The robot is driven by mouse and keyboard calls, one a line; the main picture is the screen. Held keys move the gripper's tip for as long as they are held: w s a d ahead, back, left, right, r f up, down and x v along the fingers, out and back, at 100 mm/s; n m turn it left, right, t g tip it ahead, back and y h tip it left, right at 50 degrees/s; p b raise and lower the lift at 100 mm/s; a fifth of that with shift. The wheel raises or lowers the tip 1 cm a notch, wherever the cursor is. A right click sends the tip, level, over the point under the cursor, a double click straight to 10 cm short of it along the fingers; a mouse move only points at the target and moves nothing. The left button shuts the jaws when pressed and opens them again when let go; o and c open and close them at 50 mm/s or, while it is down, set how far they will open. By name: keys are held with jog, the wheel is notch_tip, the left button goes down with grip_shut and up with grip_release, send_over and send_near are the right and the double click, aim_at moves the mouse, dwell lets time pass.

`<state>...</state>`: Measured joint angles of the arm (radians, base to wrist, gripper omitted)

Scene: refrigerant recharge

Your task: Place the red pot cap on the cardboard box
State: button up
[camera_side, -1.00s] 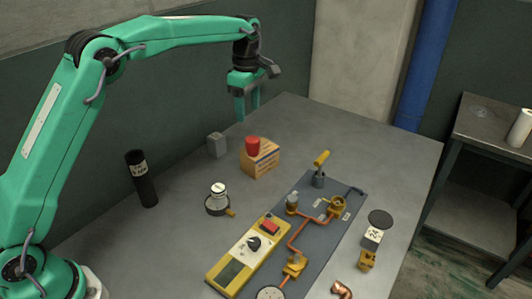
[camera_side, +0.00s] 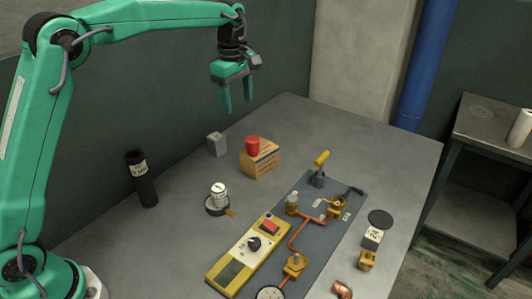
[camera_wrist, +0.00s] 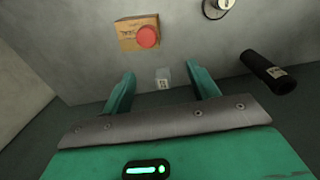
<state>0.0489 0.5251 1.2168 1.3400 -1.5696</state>
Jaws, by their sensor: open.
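The red pot cap (camera_side: 253,144) sits upright on top of the cardboard box (camera_side: 265,164) near the back of the table. In the wrist view the red cap (camera_wrist: 147,37) covers the right part of the top of the cardboard box (camera_wrist: 128,25). My gripper (camera_side: 237,110) is open and empty, raised above the back left of the table and apart from the cap and box. Its two green fingers (camera_wrist: 162,84) are spread wide in the wrist view, with the box beyond them.
A small grey block (camera_side: 217,144) stands left of the box. A black cylinder (camera_side: 142,180) stands farther left. A white-topped round item (camera_side: 218,196) is in front. A dark panel with copper piping (camera_side: 297,232) and a yellow device (camera_side: 245,252) lie at the front right.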

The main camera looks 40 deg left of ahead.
jog(key=s+a+r+m+t, duration=0.1)
jog(key=s+r+m+t, duration=0.1)
jog(key=s+r+m, duration=0.55)
jog(key=s+f+m+t, duration=0.1)
jog(key=s+f+m, duration=0.1)
jog(key=s, duration=0.6)
jog(key=s+a+f+m+t, duration=0.1)
jog(key=s+m, duration=0.3)
jog(key=s, duration=0.4)
jog(key=s+f+m+t, duration=0.1)
jog(key=s+f+m, duration=0.2)
jog(key=s, duration=0.5)
jog(key=shift+s+a+f+m, duration=0.3)
jog(key=shift+s+a+m, duration=0.05)
jog(key=shift+s+m, duration=0.1)
